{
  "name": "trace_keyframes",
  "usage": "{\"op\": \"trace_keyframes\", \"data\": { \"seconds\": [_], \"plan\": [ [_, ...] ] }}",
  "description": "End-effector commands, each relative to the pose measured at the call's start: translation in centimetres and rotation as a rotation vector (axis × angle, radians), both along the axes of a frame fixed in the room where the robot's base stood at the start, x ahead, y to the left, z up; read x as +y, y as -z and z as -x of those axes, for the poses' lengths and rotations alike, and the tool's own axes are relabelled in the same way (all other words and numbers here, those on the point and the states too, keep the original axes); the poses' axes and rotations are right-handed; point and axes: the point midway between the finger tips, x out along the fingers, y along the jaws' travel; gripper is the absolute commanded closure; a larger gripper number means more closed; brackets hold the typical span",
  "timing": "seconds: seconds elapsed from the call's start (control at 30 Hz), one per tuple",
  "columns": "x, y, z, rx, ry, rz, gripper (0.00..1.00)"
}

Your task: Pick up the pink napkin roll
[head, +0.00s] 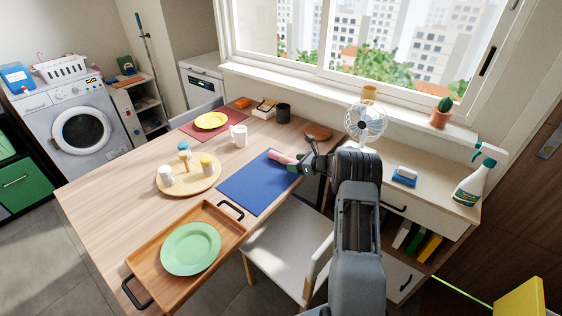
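The pink napkin roll (279,156) shows at the far right part of the blue placemat (248,186) on the wooden table. My gripper (301,161) is at the right end of the roll, coming in from the right. The fingers are small and dark here and overlap the roll's right end in the picture. I cannot tell whether they touch it, are around it or are shut. I also cannot tell whether the roll rests on the mat or is slightly above it.
A wooden tray (206,216) with a green plate (190,248) is at the front. A round board (189,183) with shakers and a white mug (239,135) stand to the left. A brown bowl-like item (318,131) is behind my gripper. A chair (287,250) is below the table edge.

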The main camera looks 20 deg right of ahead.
Motion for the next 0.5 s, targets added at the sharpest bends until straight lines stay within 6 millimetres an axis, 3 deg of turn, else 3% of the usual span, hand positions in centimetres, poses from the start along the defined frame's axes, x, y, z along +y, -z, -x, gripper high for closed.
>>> {"op": "trace_keyframes", "data": {
  "seconds": [0.07,0.5],
  "plan": [
    [0.01,-0.01,0.00,0.000,0.000,0.000,0.42],
    [0.04,-0.01,0.01,0.000,-0.001,0.000,0.84]
  ]
}}
